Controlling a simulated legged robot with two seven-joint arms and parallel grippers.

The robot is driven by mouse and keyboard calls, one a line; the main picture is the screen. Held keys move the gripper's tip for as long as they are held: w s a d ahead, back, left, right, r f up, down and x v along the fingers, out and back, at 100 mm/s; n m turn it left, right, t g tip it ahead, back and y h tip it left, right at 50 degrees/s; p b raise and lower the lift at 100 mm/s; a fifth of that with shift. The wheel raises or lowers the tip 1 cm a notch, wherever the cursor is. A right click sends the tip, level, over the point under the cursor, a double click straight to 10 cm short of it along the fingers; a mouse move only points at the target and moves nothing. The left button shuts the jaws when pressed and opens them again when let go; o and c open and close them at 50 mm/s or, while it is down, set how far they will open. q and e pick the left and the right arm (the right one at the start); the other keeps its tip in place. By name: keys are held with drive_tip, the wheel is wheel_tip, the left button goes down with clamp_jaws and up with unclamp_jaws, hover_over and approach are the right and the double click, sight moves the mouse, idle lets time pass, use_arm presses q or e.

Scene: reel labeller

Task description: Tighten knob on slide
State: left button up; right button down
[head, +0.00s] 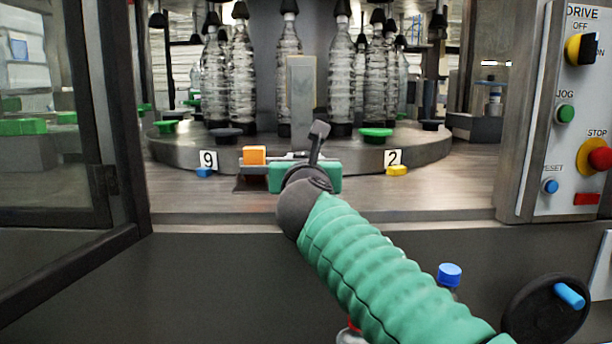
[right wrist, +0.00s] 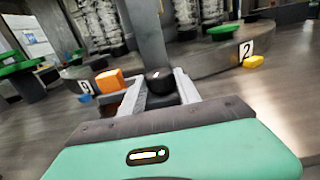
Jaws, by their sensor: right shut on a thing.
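The black knob (right wrist: 160,80) sits at the foot of a grey upright slide (right wrist: 146,35) in the right wrist view. The slide also shows in the head view (head: 302,90), standing in front of the bottles. My right gripper (right wrist: 161,76) has its two grey fingers on either side of the knob and is shut on it. In the head view my right gripper (head: 298,156) is at the base of the slide, and its own body and wrist hide the knob. My left gripper is in neither view.
An orange block (head: 254,155) is just left of the gripper. Bottles (head: 241,75) stand on the round carousel (head: 430,150) behind. Number plates 9 (head: 208,159) and 2 (head: 393,158) flank the spot. The control panel (head: 565,120) is at right, a glazed door (head: 60,130) at left.

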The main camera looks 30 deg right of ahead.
drive_tip(key=shift+w+a+f+m+g+h, duration=0.2)
drive_tip(key=shift+a+m+g+h, duration=0.1)
drive_tip(key=shift+m+h, duration=0.15)
drive_tip(key=shift+r+m+g+h+p, duration=0.2)
drive_tip(key=shift+m+g+h+p, duration=0.1)
drive_tip(key=shift+m+g+h, duration=0.3)
drive_tip(key=m+g+h+p, duration=0.1)
drive_tip(key=g+p, duration=0.1)
drive_tip(key=p, duration=0.2)
drive_tip(key=m+g+h+p, duration=0.2)
drive_tip(key=p, duration=0.2)
drive_tip(key=w+m+g+h+p, duration=0.1)
drive_tip(key=m+g+h+p, duration=0.1)
drive_tip(key=g+p, duration=0.1)
drive_tip(key=shift+a+r+p, duration=0.35)
drive_tip(key=shift+p, duration=0.1)
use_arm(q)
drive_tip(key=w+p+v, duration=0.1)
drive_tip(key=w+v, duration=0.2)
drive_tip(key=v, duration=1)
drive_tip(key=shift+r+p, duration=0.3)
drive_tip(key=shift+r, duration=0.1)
use_arm(e)
drive_tip(key=shift+f+m+g+h, duration=0.25)
drive_tip(key=shift+f+m+g, duration=0.05)
drive_tip(key=shift+m+g, duration=0.3)
drive_tip(key=shift+f, duration=0.1)
